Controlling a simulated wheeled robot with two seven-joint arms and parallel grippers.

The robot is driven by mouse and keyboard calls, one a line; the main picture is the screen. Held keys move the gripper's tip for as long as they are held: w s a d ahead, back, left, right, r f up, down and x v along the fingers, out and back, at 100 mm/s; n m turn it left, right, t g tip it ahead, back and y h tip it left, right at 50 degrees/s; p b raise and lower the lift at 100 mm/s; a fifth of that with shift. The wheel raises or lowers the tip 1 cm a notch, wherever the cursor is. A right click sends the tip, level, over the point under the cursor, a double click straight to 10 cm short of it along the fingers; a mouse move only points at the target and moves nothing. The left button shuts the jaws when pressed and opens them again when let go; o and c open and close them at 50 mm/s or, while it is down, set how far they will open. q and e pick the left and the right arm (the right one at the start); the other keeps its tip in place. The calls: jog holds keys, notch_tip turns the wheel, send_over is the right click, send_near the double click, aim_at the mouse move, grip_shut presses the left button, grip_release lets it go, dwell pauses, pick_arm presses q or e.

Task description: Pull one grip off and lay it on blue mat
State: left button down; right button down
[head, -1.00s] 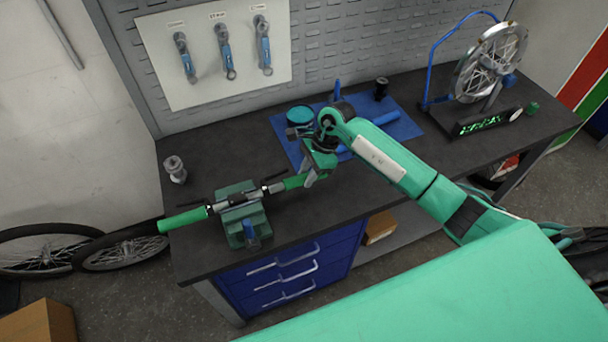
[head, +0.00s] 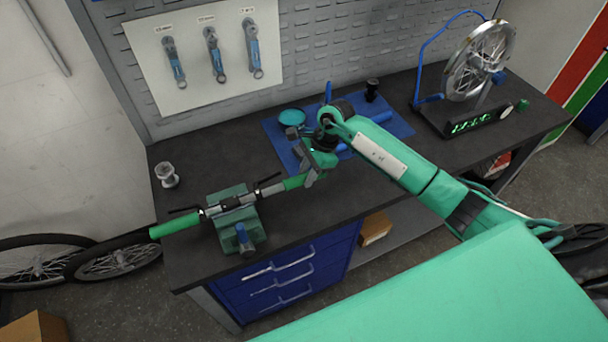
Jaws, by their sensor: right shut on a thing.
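A handlebar (head: 267,191) is clamped in a green vise (head: 239,229) at the left front of the bench. A green grip (head: 176,224) sits on its left end. A second green grip (head: 294,182) is at its right end, partly hidden by my right gripper (head: 309,178). My right gripper is shut on this right grip, which still lines up with the bar. The blue mat (head: 398,124) lies behind the gripper, partly hidden by my right arm. My left gripper is not in view.
A wheel stand (head: 478,65) is at the right back. A silver hub (head: 167,174) stands at the left. Wrenches (head: 214,54) hang on a white board.

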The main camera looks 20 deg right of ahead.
jog(key=shift+d+b, duration=0.65)
jog(key=shift+d, duration=0.7)
jog(key=shift+d, duration=0.15)
jog(key=shift+w+d+b, duration=0.15)
jog(key=shift+d+b, duration=1.1)
jog(key=shift+d, duration=0.95)
jog(key=shift+r, duration=0.15)
jog(key=shift+a+p+v, duration=0.2)
jog(key=shift+p+v, duration=0.45)
jog(key=shift+v, duration=1.8)
jog(key=shift+r, duration=0.15)
jog(key=s+a+r+n+g+h, duration=0.1)
jog(key=s+a+n+g+h, duration=0.1)
jog(key=s+a+n, duration=0.3)
jog(key=s+a+r+n+g+h, duration=0.2)
jog(key=s+a+n, duration=0.3)
jog(key=n, duration=0.7)
jog(key=shift+s+a+r+n+h, duration=0.3)
jog(key=shift+s, duration=0.85)
